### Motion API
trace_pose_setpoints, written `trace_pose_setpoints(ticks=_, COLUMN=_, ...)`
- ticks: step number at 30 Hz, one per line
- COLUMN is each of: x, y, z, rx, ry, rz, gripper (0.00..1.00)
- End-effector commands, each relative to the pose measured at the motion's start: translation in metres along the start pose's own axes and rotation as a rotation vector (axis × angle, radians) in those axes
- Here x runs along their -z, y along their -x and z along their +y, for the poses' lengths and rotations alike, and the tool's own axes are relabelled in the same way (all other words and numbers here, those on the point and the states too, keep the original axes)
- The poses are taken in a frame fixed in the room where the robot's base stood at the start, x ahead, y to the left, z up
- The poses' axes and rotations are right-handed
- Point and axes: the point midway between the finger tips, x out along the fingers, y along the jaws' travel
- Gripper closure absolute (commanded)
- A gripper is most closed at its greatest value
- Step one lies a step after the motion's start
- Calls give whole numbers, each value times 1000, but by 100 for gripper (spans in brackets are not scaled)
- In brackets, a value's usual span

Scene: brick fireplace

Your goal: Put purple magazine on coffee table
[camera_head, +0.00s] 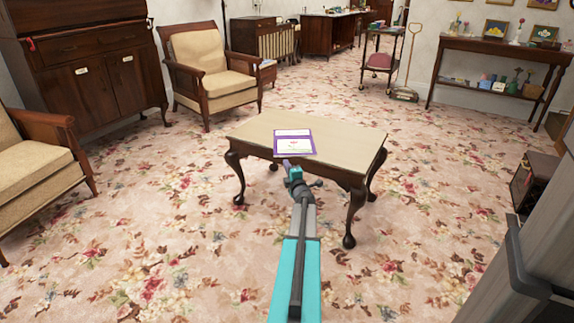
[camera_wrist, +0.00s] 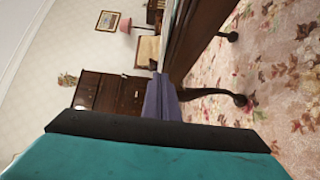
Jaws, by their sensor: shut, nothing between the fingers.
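The purple magazine (camera_head: 294,142), with a white panel on its cover, lies flat on the coffee table (camera_head: 345,140). Its near edge is at the table's front edge; I cannot tell whether it overhangs. My gripper (camera_head: 288,166) is at the front edge of the table, just in front of the magazine, shut and holding nothing. Whether it touches the magazine is unclear. A teal and black part of my gripper fills the bottom of the wrist view.
Two cream armchairs (camera_head: 210,70) (camera_head: 38,165) and a dark wood cabinet (camera_head: 85,60) stand at the left. A console table (camera_head: 500,50) and a small cart (camera_head: 381,60) are at the back right. A dark box (camera_head: 535,180) stands at the right. The floral carpet around the coffee table is clear.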

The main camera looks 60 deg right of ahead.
Motion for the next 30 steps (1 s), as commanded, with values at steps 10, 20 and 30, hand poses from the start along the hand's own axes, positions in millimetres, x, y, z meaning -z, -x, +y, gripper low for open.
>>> trace_pose_setpoints(ticks=10, x=1, y=40, z=2, rx=1, ry=0, rz=0, gripper=100)
trace_pose_setpoints(ticks=20, x=2, y=75, z=2, rx=1, ry=0, rz=2, gripper=100)
trace_pose_setpoints(ticks=30, x=2, y=88, z=1, rx=-1, ry=1, rz=3, gripper=100)
